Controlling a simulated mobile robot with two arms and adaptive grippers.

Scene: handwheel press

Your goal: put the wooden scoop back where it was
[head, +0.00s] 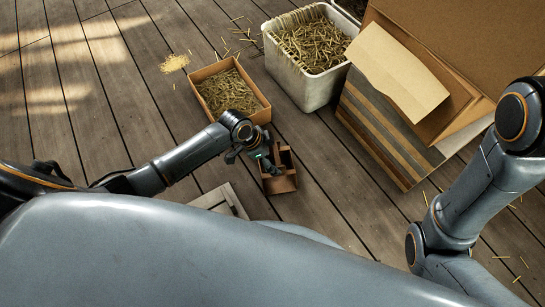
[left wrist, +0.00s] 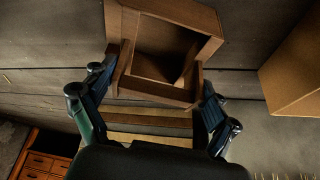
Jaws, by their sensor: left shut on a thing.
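The wooden scoop (left wrist: 155,88) is a brown, box-like open piece between the fingers of my left gripper (left wrist: 150,112) in the left wrist view. A larger open wooden box form (left wrist: 210,22) adjoins it at the top; I cannot tell whether the two are one piece. In the head view the brown wooden piece (head: 282,184) is low over or on the plank floor, right of centre. My left gripper (head: 267,162) is shut on it from the left and hides part of it. My right gripper is not in the head view; only its arm shows at right.
A shallow box of straw (head: 263,116) stands just behind the left gripper. A white tub of straw (head: 312,92) and stacked cardboard and boards (head: 375,130) stand behind and right. A pale slatted piece (head: 221,200) lies at front.

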